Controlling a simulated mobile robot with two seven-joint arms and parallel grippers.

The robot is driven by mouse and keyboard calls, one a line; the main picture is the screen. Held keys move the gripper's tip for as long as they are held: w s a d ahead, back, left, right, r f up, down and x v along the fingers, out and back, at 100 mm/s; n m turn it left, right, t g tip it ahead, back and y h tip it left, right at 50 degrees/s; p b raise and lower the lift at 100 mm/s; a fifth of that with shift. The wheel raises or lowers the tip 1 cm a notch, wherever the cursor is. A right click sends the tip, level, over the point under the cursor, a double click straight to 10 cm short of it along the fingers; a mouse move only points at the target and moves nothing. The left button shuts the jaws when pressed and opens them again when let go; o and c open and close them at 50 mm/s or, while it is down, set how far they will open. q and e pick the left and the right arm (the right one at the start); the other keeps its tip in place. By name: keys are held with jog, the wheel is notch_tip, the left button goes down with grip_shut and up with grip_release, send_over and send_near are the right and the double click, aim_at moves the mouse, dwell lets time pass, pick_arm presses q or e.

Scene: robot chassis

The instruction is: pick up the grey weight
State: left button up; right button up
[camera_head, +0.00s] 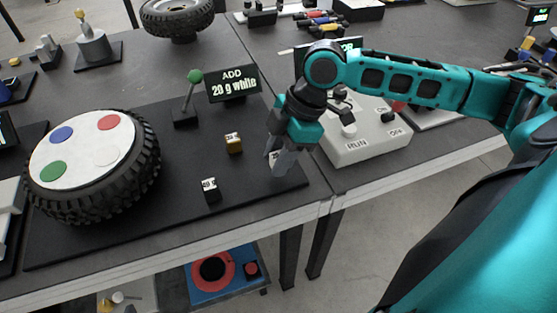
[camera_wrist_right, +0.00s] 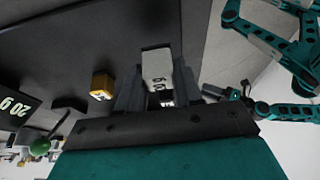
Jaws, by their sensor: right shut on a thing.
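My right gripper (camera_head: 281,160) points down over the right end of the dark mat (camera_head: 120,235). It is shut on the grey weight (camera_wrist_right: 157,66), a small pale block with dark markings, which shows between the fingers in the right wrist view. In the head view the fingers largely cover the weight, and I cannot tell whether it touches the mat. A gold weight (camera_head: 233,143) and a black weight (camera_head: 211,191) stand on the mat to the left of the gripper. My left gripper does not show in the head view.
A tire (camera_head: 140,180) with a white disc and coloured dots sits on the left.

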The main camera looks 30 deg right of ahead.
pick_arm(q)
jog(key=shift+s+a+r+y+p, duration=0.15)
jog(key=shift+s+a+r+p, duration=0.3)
jog(key=shift+p, duration=0.5)
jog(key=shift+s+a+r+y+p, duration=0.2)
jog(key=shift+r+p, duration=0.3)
jog(key=shift+p, duration=0.45)
pick_arm(e)
notch_tip(320, 180, up, 17)
